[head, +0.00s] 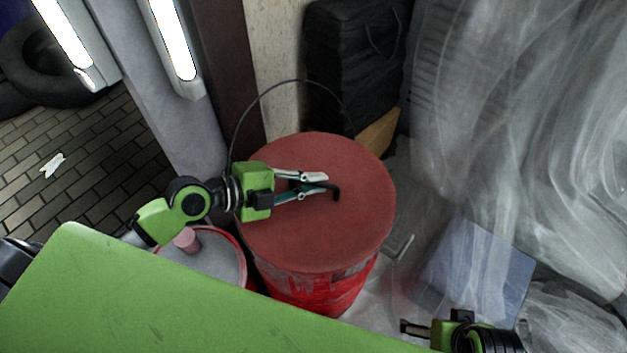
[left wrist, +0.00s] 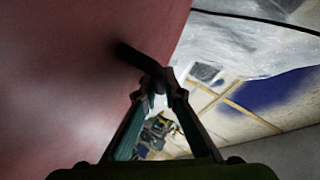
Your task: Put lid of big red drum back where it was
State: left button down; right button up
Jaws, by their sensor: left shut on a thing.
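The big red drum (head: 318,297) stands upright in the middle of the head view. Its round, dull red lid (head: 345,235) lies over the drum's top and hides the opening. I cannot tell if it is fully seated. My left gripper (head: 327,184) reaches in from the left above the lid and is shut on its dark bent handle (head: 337,194). In the left wrist view the fingertips (left wrist: 158,88) close on the handle (left wrist: 132,56), with the lid's red face (left wrist: 60,70) at the left. My right gripper (head: 432,326) is at the lower right, away from the drum; its jaw state is unclear.
A smaller red-rimmed drum (head: 210,262) with a pinkish knob stands beside the big drum. A black case (head: 345,60) is behind it. Clear plastic sheeting (head: 520,120) hangs at the right, and a bluish transparent box (head: 480,268) lies below. Tiled floor (head: 90,165) is open at the left.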

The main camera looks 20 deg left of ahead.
pick_arm(q)
jog(key=c, duration=2.1)
grip_release()
jog(key=shift+r, duration=0.15)
jog(key=shift+f, duration=0.25)
jog(key=shift+r+v, duration=0.15)
jog(key=shift+v, duration=2.9)
jog(key=shift+r+v, duration=0.1)
jog(key=shift+v, duration=2.9)
